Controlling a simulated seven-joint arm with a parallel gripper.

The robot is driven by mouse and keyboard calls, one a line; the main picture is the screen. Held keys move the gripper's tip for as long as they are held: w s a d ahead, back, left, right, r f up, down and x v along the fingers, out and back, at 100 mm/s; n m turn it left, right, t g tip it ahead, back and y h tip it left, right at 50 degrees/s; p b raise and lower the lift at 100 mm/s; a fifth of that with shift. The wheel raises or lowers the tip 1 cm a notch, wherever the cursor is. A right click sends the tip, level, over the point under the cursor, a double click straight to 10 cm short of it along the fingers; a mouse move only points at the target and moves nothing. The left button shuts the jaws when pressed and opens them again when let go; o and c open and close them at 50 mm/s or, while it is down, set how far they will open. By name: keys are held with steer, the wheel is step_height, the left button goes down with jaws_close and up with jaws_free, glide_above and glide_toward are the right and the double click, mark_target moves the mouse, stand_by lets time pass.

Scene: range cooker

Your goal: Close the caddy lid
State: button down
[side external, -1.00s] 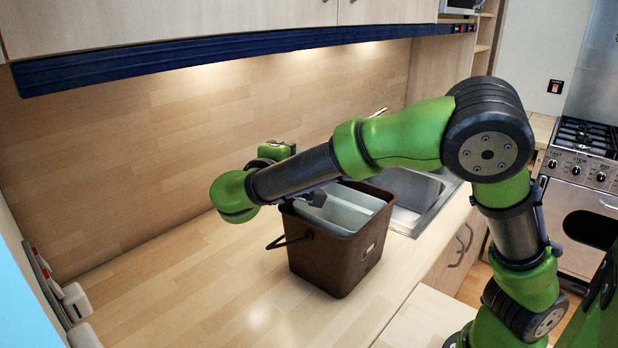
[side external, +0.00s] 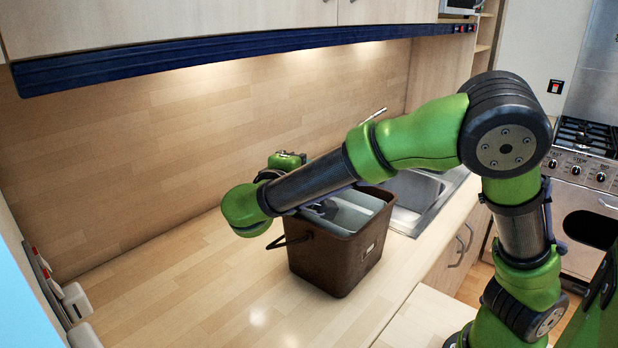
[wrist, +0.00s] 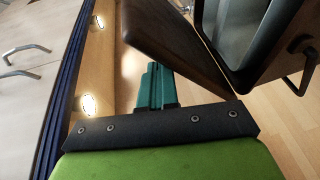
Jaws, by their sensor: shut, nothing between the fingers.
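The brown caddy (side external: 322,262) stands upright on the counter, with a grey inner bin showing through its open top. In the wrist view the caddy (wrist: 285,50) is at upper right. Its brown lid (wrist: 172,45) stands open, swung away from the rim on the wall side. My gripper (wrist: 153,72) is shut and empty, with green fingers close to the outer face of the lid, between lid and backsplash. I cannot tell whether they touch. In the side view my forearm hides most of the lid and the fingertips.
The sink (side external: 415,195) is just right of the caddy. The wooden backsplash (side external: 170,150) rises behind, with a dark blue rail (side external: 240,58) under the wall cabinets. The caddy's handle (side external: 285,241) hangs at its left. The counter in front and left is clear.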

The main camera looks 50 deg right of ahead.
steer(key=shift+s+f, duration=0.6)
steer(key=shift+s, duration=0.15)
steer(key=shift+s+f, duration=0.65)
steer(key=shift+f, duration=0.15)
steer(key=shift+s+f, duration=0.55)
steer(key=shift+f, duration=0.15)
